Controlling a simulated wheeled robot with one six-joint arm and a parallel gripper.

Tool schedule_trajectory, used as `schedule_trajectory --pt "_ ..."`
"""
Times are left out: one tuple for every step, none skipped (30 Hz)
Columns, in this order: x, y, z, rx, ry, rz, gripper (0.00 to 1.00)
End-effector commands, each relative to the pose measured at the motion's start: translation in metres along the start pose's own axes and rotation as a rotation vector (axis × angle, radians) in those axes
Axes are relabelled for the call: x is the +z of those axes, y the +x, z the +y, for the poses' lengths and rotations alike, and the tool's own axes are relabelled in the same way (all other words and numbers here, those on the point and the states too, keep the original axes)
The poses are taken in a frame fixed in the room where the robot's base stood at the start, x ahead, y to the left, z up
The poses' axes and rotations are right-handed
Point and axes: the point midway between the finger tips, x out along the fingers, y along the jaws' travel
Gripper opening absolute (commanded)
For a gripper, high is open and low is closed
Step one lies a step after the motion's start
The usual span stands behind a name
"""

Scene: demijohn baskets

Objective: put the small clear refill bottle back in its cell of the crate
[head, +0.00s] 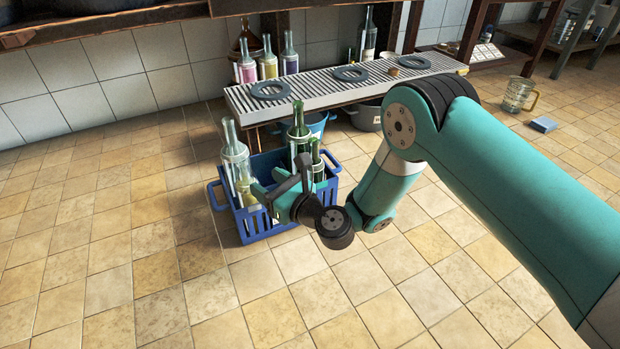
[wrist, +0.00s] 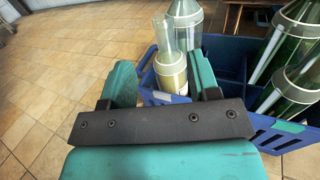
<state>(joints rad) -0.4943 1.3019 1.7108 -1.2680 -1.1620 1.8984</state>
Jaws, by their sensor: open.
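The small clear refill bottle (wrist: 170,72), with a cream label, stands upright in a near corner cell of the blue crate (wrist: 272,130). The crate's rim hides its base. In the head view the bottle (head: 243,185) shows partly beside my gripper (head: 270,187), at the crate's front left. My gripper is open. In the wrist view its two teal fingers (wrist: 160,75) are apart, one on each side of the bottle in the picture. I see no clear contact between fingers and bottle. The crate (head: 253,228) stands on the tiled floor.
A taller clear bottle (head: 234,150) stands just behind the small one. Green bottles (head: 299,133) fill cells at the crate's right. A slatted bench (head: 320,86) with dark rings stands close behind the crate. Floor left and in front is clear.

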Motion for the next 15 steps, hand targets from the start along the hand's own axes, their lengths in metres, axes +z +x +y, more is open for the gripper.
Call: schedule_trajectory --pt "0.000 -0.001 0.000 0.000 0.001 0.001 0.56" --pt "0.000 -0.001 -0.001 -0.001 0.001 0.001 0.56" --pt "0.000 -0.002 -0.002 -0.001 0.001 0.001 0.56" --pt "0.000 -0.002 -0.002 -0.002 0.001 0.001 0.56" --pt "0.000 -0.002 -0.002 -0.003 0.001 0.001 0.56" --pt "0.001 -0.002 -0.003 -0.002 -0.002 0.000 0.56" --pt "0.003 -0.002 -0.003 0.002 -0.010 0.000 0.56" --pt "0.006 -0.001 -0.002 0.009 -0.026 0.001 0.56" --pt "0.014 0.000 -0.001 0.026 -0.062 0.001 0.56" --pt "0.022 0.000 0.000 0.046 -0.102 0.001 0.56" --pt "0.033 0.001 0.002 0.071 -0.155 0.003 0.56" --pt "0.049 0.001 0.005 0.113 -0.245 0.006 0.56" --pt "0.063 -0.001 0.007 0.150 -0.326 0.009 0.56" --pt "0.077 -0.003 0.011 0.193 -0.418 0.013 0.56" --pt "0.096 -0.009 0.015 0.254 -0.549 0.019 0.56"
